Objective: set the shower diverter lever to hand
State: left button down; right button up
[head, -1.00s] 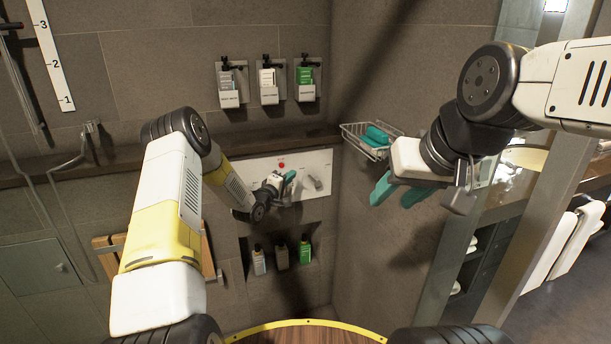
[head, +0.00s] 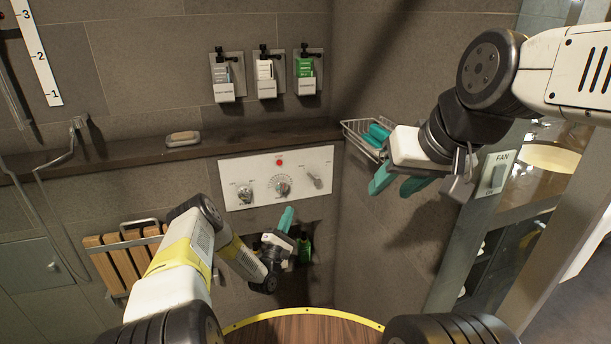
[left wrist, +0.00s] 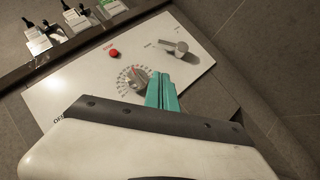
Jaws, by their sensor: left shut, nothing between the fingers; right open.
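The diverter lever (head: 315,179) is the small grey handle at the right end of the white control panel (head: 232,166). It also shows in the left wrist view (left wrist: 177,48), to the right of the red button. Its small labels are too blurred to read. My left gripper (head: 287,214) is shut and empty, its teal fingers pointing up just below the panel's lower edge. In the left wrist view its fingers (left wrist: 162,82) appear below the lever and beside the dial, apart from the lever. My right gripper (head: 391,187) is open and empty, right of the panel.
The panel also carries a left knob (head: 244,194), a round dial (head: 282,187) and a red stop button (head: 279,162). A ledge (head: 228,143) runs above it. A wire basket (head: 360,137) is near my right gripper. A wooden slatted seat (head: 118,262) hangs at left.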

pick_arm(q)
send_near(313, 177)
jog(key=w+a, duration=0.3)
jog(key=w, duration=0.1)
jog(key=shift+w+d+r, duration=0.35)
jog(key=shift+d+r, duration=0.35)
jog(key=shift+r, duration=0.15)
jog(key=shift+w+d+r, duration=0.3)
jog(key=shift+d+r, duration=0.4)
jog(key=shift+r, duration=0.15)
